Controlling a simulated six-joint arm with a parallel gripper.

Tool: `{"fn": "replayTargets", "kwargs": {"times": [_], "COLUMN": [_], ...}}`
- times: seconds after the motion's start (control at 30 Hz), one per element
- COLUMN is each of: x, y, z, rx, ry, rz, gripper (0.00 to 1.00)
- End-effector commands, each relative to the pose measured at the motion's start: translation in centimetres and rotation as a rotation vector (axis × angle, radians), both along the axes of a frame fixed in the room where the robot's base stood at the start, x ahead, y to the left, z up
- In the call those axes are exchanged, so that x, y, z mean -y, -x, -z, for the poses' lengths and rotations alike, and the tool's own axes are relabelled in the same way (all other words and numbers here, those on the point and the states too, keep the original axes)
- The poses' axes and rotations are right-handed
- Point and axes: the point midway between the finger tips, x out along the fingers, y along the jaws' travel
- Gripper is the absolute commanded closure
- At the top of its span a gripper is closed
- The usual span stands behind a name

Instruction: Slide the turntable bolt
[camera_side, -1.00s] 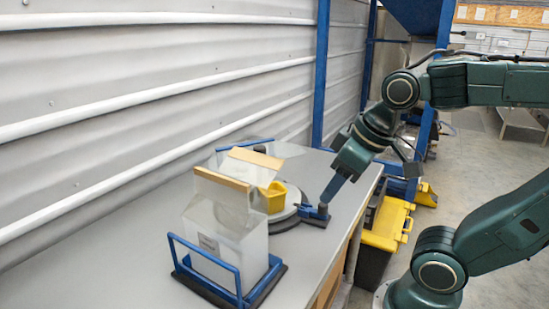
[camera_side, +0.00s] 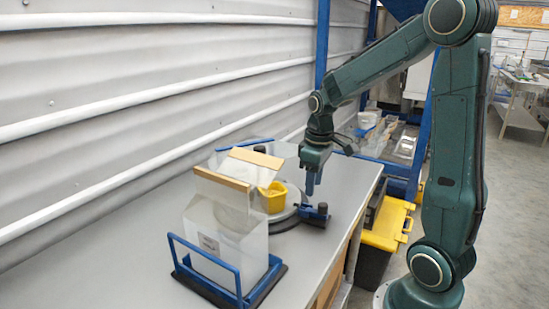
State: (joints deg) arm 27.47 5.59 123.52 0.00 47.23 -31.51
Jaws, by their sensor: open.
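The turntable (camera_side: 283,226) is a grey disc on the bench, partly hidden behind a clear bag. A yellow scoop-like container (camera_side: 272,197) stands on it. The bolt (camera_side: 315,214) is a small blue block with a dark knob at the turntable's right edge. My gripper (camera_side: 311,188) points down above the bolt, with its fingertips apart from it and a little behind or over it; the exact gap is hard to tell. It is open and holds nothing that I can see.
A clear bag with a tan top strip (camera_side: 222,178) stands in a blue wire holder (camera_side: 204,254) at the front. A second bag (camera_side: 257,157) is behind it. A blue post (camera_side: 322,75) rises behind.

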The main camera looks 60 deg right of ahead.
Motion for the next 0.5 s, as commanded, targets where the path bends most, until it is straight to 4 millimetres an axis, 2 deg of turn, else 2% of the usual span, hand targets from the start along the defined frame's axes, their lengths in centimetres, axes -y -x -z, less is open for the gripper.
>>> {"fn": "replayTargets", "kwargs": {"times": [0.1,0.2,0.5], "x": [1.7,2.6,3.1], "y": [-0.3,-0.4,-0.4], "z": [1.7,2.5,3.1], "rx": [-0.033,-0.048,-0.057], "ry": [-0.016,-0.023,-0.029], "rz": [-0.001,-0.006,-0.011], "gripper": [0.58,0.58,0.58]}}
